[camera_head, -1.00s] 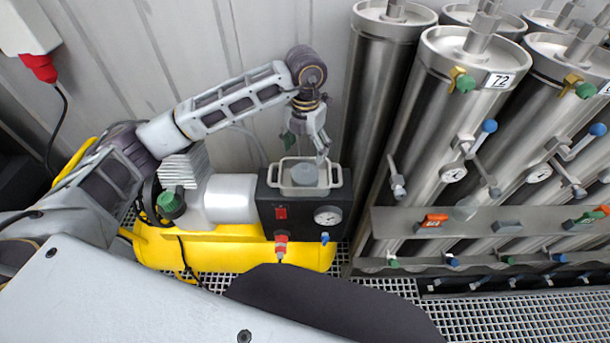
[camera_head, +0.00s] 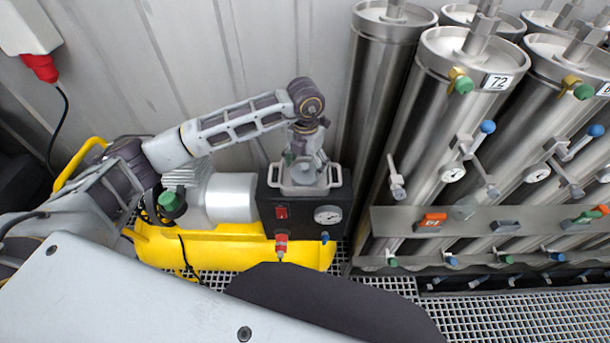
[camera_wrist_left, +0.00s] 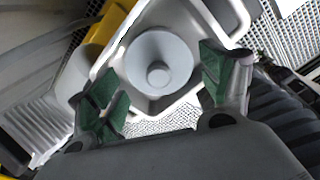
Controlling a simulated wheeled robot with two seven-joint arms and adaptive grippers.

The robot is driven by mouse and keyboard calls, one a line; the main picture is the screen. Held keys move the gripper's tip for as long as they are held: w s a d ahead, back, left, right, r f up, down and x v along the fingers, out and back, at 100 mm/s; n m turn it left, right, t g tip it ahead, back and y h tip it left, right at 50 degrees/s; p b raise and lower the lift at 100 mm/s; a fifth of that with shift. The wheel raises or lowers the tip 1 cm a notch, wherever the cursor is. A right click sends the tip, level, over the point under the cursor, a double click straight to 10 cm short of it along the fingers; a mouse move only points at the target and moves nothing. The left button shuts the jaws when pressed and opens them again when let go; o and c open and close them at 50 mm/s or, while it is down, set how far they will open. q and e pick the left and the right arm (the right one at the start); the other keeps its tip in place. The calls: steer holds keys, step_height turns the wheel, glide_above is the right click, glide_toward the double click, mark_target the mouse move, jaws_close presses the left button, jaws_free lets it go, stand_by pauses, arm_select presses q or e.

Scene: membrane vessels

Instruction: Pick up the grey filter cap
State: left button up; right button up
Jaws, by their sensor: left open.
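The grey filter cap (camera_wrist_left: 160,62) is a round disc with a small central knob. It lies in a light grey tray (camera_wrist_left: 222,14) on top of the black control box. In the wrist view my left gripper (camera_wrist_left: 160,88) is open, with its green-padded fingers on either side of the cap and a gap showing on both sides. In the head view the left gripper (camera_head: 305,172) points down into the tray (camera_head: 280,182) and mostly hides the cap. My right gripper is not in view.
The black box (camera_head: 262,207) has a gauge and a red switch and stands on a yellow compressor (camera_head: 200,250). Tall steel vessels (camera_head: 425,110) with valves stand close on the right. A wall is behind. Metal grating (camera_head: 510,315) lies below.

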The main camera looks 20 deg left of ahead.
mark_target(305, 175)
arm_select(q)
steer(key=shift+f, duration=0.5)
step_height(305, 175, down, 3)
steer(key=shift+a+r+p, duration=0.1)
steer(key=shift+p, duration=0.45)
steer(key=shift+f, duration=0.65)
steer(key=shift+c, duration=0.2)
steer(key=c, duration=0.6)
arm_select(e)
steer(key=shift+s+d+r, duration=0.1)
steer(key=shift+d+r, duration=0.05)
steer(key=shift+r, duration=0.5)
